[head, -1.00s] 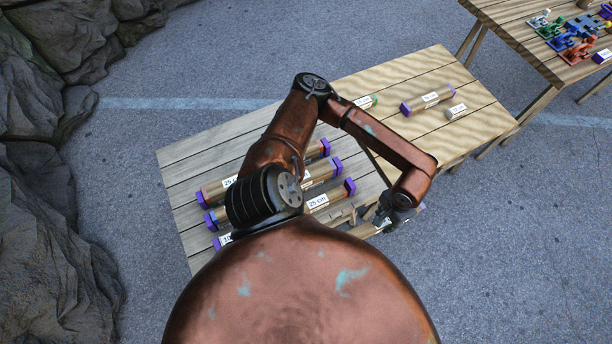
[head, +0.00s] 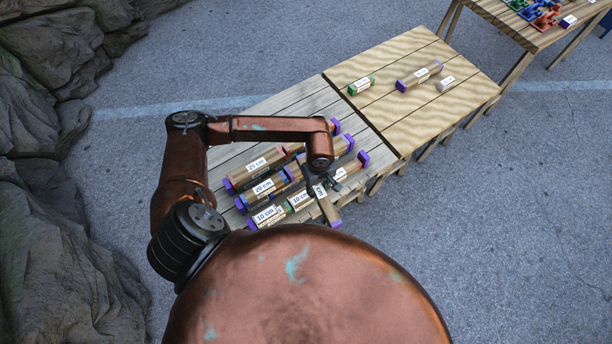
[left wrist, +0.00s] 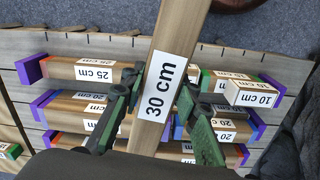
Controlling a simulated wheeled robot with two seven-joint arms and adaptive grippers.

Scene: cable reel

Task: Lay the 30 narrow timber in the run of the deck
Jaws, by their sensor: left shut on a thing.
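My left gripper (head: 326,182) is shut on a timber labelled 30 cm (head: 328,208). The timber hangs over the near right part of the grey table, its lower purple end pointing towards me. In the left wrist view the timber (left wrist: 172,65) runs between the two green-padded fingers (left wrist: 160,115), with its label facing the camera. Below it, rows of timbers with coloured ends lie on the boards, labelled 25 cm (head: 257,165), 20 cm (head: 265,187) and 10 cm (head: 266,214). The arm and the held timber hide part of these rows. My right gripper is not in view.
The lighter right-hand tabletop (head: 400,115) carries a green-ended timber (head: 361,85), a purple-ended timber (head: 420,76) and a small pale block (head: 446,83), with bare boards around them. Another table (head: 490,10) with coloured parts stands at the upper right. Rocks (head: 50,120) border the left.

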